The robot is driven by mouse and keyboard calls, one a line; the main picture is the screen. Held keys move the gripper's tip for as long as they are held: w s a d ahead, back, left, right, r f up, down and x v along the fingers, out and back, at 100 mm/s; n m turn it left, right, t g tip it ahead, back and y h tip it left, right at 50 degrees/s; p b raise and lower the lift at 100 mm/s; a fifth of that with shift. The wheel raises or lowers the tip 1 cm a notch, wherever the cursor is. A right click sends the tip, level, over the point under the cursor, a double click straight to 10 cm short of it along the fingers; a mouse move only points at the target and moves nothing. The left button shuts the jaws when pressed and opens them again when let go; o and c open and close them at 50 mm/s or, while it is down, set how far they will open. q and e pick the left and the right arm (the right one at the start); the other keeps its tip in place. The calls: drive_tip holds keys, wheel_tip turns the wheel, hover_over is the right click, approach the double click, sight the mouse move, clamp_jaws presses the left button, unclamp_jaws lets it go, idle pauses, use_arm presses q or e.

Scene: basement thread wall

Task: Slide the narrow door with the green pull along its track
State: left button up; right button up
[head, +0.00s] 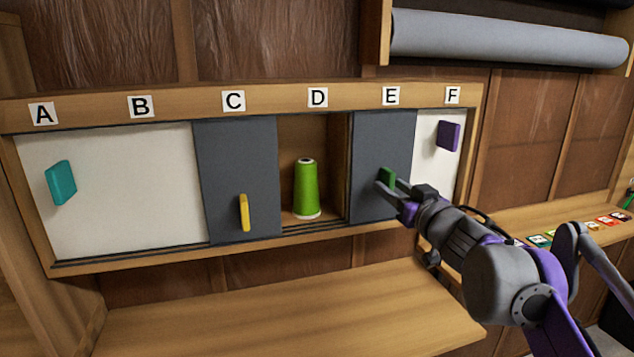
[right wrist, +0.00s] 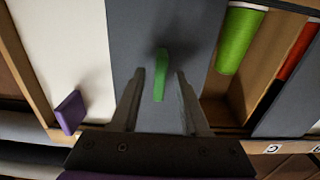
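The narrow grey door (head: 380,140) with the green pull (head: 388,177) stands under label E, just left of the white panel under F. My right gripper (head: 386,187) is at the green pull. In the right wrist view the gripper (right wrist: 160,74) is open, with one finger on each side of the green pull (right wrist: 160,85) and a gap to it on both sides. The grey door (right wrist: 190,40) fills the middle of that view. The door track (head: 330,229) runs along the cabinet's lower edge. My left gripper is not in view.
A green thread spool (head: 307,188) stands in the open bay under D. A grey door with a yellow pull (head: 244,212) is under C. White panels carry a teal pull (head: 61,183) and a purple pull (head: 448,136). A wooden shelf (head: 280,310) lies below.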

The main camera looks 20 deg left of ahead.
drive_tip(key=b+v, duration=0.1)
drive_tip(key=v, duration=0.6)
idle(0.3)
